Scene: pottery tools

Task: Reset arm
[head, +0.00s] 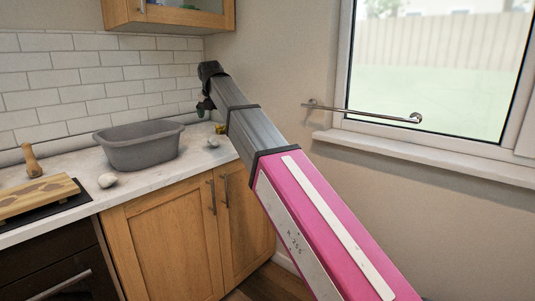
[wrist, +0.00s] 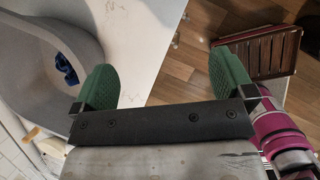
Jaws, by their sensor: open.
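My gripper (wrist: 168,85) is open in the wrist view, its two green fingers wide apart with nothing between them. Below it in that view are the pale countertop's edge and the wooden floor. In the head view my arm reaches out over the corner of the counter (head: 75,165), and my gripper (head: 203,108) is small and partly hidden at its far end, right of the grey basin.
The grey basin (head: 140,147) stands on the counter; a dark blue item (wrist: 66,68) lies inside it. Pale lumps (head: 107,181) and a wooden board (head: 38,196) are on the counter. A metal rail (head: 362,112) is on the right wall. A slatted wooden object (wrist: 262,55) is over the floor.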

